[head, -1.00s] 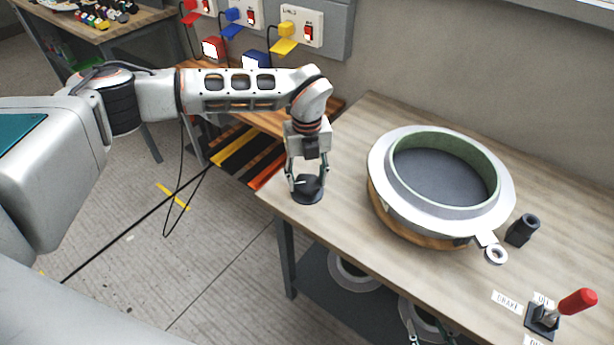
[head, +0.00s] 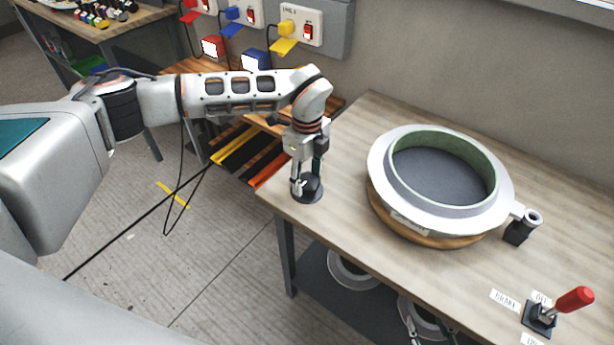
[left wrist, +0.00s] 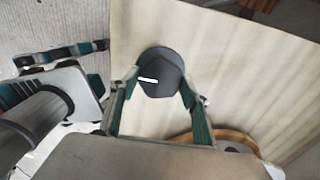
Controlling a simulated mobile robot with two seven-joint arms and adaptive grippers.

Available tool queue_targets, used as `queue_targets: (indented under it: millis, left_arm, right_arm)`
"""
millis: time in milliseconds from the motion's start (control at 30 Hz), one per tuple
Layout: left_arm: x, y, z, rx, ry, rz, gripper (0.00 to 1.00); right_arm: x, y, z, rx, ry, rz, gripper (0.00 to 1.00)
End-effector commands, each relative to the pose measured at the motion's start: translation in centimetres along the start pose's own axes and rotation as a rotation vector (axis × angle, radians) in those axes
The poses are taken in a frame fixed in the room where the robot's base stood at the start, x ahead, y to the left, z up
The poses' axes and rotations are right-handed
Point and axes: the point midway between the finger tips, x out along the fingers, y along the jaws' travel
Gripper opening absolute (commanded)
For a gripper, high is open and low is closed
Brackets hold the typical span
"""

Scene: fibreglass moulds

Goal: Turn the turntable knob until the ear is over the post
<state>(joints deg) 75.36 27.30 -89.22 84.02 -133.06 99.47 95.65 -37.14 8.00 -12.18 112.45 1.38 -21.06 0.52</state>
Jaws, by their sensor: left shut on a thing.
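The dark turntable knob (head: 309,193) stands at the table's left front edge; its white mark shows on the knob in the left wrist view (left wrist: 165,65). My left gripper (head: 305,184) points down and is shut on the knob, one finger on each side. The round mould (head: 382,180) with its pale flange sits on the wooden turntable (head: 425,238). Its ear (head: 533,215), a small ring, sticks out at the right and appears over the top of the dark post (head: 517,234).
A red-handled lever (head: 575,300) with labels stands at the table's front right. Pale rings (head: 352,272) lie on the shelf below. Switch boxes (head: 301,27) hang on the wall behind. The tabletop between knob and mould is clear.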

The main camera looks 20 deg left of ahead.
Motion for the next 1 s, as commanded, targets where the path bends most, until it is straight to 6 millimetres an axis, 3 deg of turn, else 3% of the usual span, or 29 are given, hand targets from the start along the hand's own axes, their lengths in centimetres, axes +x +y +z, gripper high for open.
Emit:
queue_targets:
  millis: [500,533,600,1000]
  left_arm:
    - [-0.11,-0.08,0.08,-0.021,-0.001,-0.002,0.25]
    - [-0.11,-0.08,0.08,-0.021,-0.001,-0.002,0.49]
    - [-0.11,-0.08,0.08,-0.021,-0.001,-0.002,0.63]
    - [-0.44,-0.07,0.04,-0.02,-0.001,-0.002,0.63]
  right_arm:
    - [-0.02,0.0,-0.03,0.0,0.0,0.0,0.4]
    - [-0.02,0.0,-0.03,0.0,0.0,0.0,0.4]
    - [-0.02,-0.01,-0.02,0.0,0.0,0.0,0.4]
    - [-0.04,0.06,0.25,-0.002,-0.005,0.0,0.4]
